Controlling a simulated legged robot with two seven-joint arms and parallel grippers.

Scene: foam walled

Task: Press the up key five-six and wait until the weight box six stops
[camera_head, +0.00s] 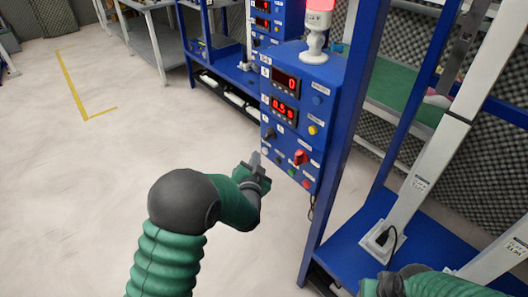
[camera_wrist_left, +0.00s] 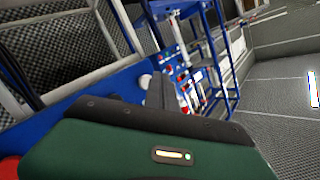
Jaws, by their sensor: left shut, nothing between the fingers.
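A blue control panel (camera_head: 315,118) stands at the centre of the head view. Its red displays read 0 (camera_head: 286,82) and what looks like 0.5 with a last character (camera_head: 284,110). Below are a red knob (camera_head: 300,157), a yellow button (camera_head: 313,130) and several small keys at the lower left. Labels are too small to read, so I cannot tell which is up key five-six. My left gripper (camera_head: 255,161) is shut and empty beside the panel's lower left edge. Its fingers (camera_wrist_left: 160,92) also show in the left wrist view. I cannot identify weight box six. My right gripper is unclear at bottom right.
A lit red lamp (camera_head: 319,18) on a white base tops the panel. A blue frame post (camera_head: 347,130) rises right of it, beside a blue shelf (camera_head: 350,250) with a cable. Another blue station stands behind. The floor (camera_head: 80,170) at left is clear.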

